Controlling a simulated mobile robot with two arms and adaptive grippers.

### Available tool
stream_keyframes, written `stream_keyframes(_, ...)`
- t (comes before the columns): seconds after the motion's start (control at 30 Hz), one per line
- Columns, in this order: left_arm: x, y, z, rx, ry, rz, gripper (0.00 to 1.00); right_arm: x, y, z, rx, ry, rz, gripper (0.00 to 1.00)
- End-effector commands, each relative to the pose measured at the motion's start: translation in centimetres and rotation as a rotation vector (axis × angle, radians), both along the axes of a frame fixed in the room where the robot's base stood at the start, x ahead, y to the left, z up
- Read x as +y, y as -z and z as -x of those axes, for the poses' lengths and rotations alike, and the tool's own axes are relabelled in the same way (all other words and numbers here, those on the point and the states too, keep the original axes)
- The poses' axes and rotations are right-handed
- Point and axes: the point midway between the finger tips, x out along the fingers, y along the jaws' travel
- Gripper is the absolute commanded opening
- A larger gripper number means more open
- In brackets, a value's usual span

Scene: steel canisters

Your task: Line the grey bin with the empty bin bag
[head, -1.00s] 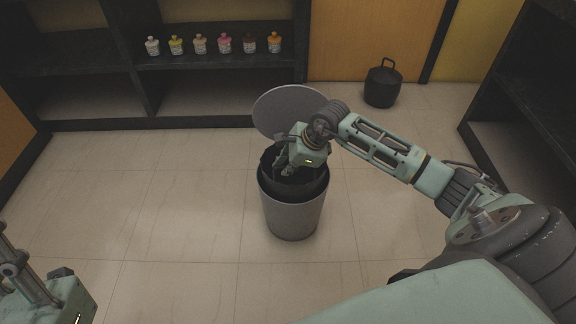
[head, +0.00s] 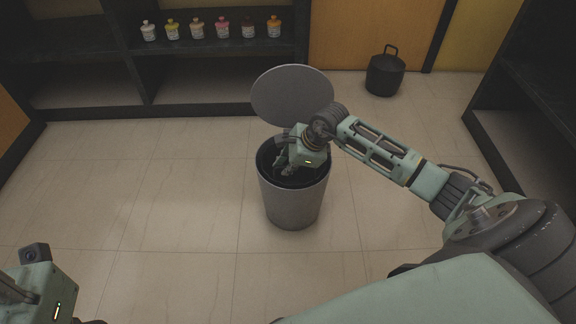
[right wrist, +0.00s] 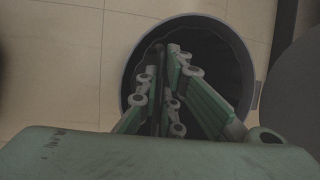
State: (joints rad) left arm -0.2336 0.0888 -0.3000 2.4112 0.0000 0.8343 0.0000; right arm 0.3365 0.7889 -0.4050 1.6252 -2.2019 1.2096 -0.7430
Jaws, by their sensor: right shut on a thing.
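The grey bin (head: 292,207) stands upright on the floor in the middle of the head view, its round lid (head: 292,93) swung open at the back. The black bin bag (head: 312,178) sits inside the bin's mouth, its top about level with the rim. My right gripper (head: 287,171) reaches down into the mouth, shut on the bag. In the right wrist view its fingers (right wrist: 168,72) lie over the dark bag (right wrist: 215,65), inside the bin's round rim (right wrist: 127,82). My left gripper (head: 38,292) shows only partly at the bottom left corner; its fingertips are not clear.
A dark shelf (head: 80,110) at the back holds a row of several small bottles (head: 222,28). A black lidded pot (head: 385,76) stands on the floor at the back right. Another dark shelf (head: 530,125) is at the right. The floor around the bin is clear.

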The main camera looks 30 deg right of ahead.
Motion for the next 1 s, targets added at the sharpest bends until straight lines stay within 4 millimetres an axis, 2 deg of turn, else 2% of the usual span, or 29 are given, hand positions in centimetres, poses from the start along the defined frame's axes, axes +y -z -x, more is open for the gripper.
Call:
stream_keyframes(0.23,0.0,0.0,0.0,0.0,0.0,0.0,0.27,0.0,0.0,0.0,0.0,0.0,0.0,0.0)
stream_keyframes(0.27,0.0,0.0,0.0,0.0,0.0,0.0,0.27,0.0,0.0,0.0,0.0,0.0,0.0,0.09)
stream_keyframes(0.5,0.0,0.0,0.0,0.0,0.0,0.0,0.27,0.0,0.0,0.0,0.0,0.0,0.0,0.28)
stream_keyframes(0.83,0.0,0.0,0.0,0.001,0.0,0.0,0.27,-0.1,-0.3,0.1,-0.001,0.0,0.0,0.28)
stream_keyframes(1.0,0.0,0.0,0.0,0.001,0.0,0.0,0.27,-0.7,-2.3,0.9,-0.003,0.0,0.003,0.28)
